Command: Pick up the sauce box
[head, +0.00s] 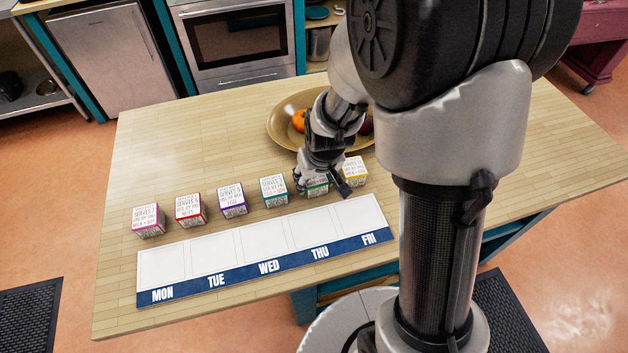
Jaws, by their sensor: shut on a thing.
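Several small white boxes with coloured edges stand in a row on the wooden table. From left they are pink (149,221), red (190,210), purple (232,202), teal (274,192), green (317,190) and yellow (354,172). The print is too small for me to tell which is the sauce box. My gripper (320,185) points down over the green-edged box, with a finger on its left and right sides, shut on it. The gripper hides part of this box. It appears still at table level, in line with the others.
A white board (263,250) with a blue strip marked MON to FRI lies in front of the boxes; its spaces look empty. A brown bowl (283,125) with fruit stands behind my gripper. The table (180,150) is clear at the back left. The yellow-edged box stands close to the gripper's right.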

